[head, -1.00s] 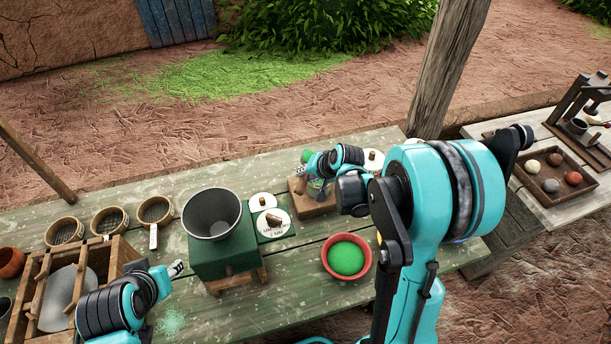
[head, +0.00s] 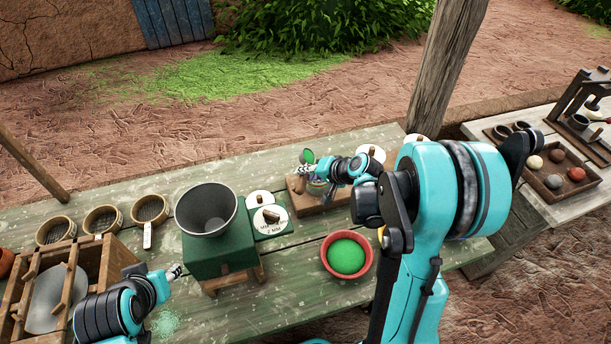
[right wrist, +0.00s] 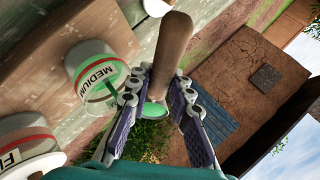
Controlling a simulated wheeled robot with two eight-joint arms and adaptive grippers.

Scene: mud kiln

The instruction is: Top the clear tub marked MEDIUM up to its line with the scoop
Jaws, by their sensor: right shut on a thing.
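My right gripper (head: 308,172) is shut on the scoop, whose brown wooden handle (right wrist: 173,42) sticks out between the fingers in the right wrist view. The scoop's green bowl (head: 308,156) shows above the gripper in the head view. The clear tub marked MEDIUM (right wrist: 85,58) stands beside the gripper; it has a red line and green powder inside. In the head view the gripper hides most of the tub. The powder's level against the line is hard to judge. My left gripper (head: 176,271) hangs near the mill, too small to read.
A red bowl of green powder (head: 366,268) stands on the table. The tubs stand on a wooden block (head: 332,207); another labelled tub (right wrist: 25,140) is partly cut off. The green mill (head: 207,255) with its dark hopper and several sieves (head: 103,219) stand left.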

